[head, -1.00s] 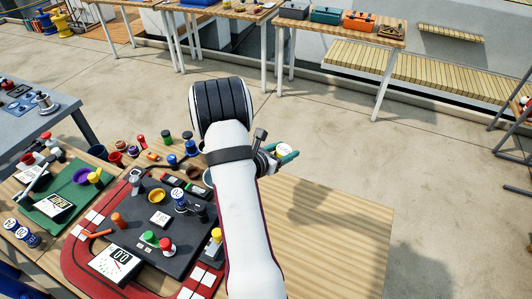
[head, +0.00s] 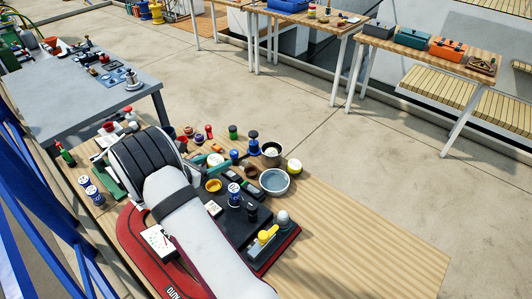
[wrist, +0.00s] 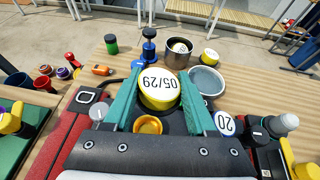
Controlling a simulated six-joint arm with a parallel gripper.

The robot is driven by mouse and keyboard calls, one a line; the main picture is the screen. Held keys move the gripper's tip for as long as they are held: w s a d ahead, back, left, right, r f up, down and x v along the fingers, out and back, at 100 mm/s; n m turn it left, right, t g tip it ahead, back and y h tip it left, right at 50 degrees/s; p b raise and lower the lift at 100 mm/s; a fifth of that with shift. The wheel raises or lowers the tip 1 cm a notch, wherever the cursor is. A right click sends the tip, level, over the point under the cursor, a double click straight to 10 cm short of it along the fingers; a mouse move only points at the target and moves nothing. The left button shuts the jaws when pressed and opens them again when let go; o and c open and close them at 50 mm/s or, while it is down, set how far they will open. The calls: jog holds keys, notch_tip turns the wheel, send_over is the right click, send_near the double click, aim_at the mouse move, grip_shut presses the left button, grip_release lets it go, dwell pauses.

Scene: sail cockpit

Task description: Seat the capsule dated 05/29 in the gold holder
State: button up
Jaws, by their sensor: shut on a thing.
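The capsule dated 05/29 (wrist: 160,88) has a white top with black print and a yellow side. My gripper (wrist: 160,76) is shut on it, one green finger on each side. In the head view the capsule (head: 215,160) is held above the far part of the dark board, and my arm hides part of the gripper. The gold holder (wrist: 148,125) is a small open round cup on the board. It also shows in the head view (head: 213,185), just nearer than the capsule. The capsule is apart from it, and the holder looks empty.
A blue-and-white can (head: 234,194) stands on the board right of the holder. A grey bowl (head: 274,181), a metal cup (head: 271,150) with a round white-topped thing inside, and another yellow capsule (head: 294,166) stand at right. The table's right side (head: 370,245) is clear.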

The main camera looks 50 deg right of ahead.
jog(key=shift+w+a+f, duration=0.1)
jog(key=shift+w+a, duration=0.3)
jog(key=shift+a, duration=0.35)
jog(key=shift+w+a+f, duration=0.1)
jog(key=shift+a+f, duration=0.05)
jog(key=shift+f, duration=0.05)
send_over(214, 188)
jog(key=shift+f, duration=2.65)
jog(key=shift+f, duration=0.6)
jog(key=o, duration=1.1)
jog(key=shift+v, duration=5.4)
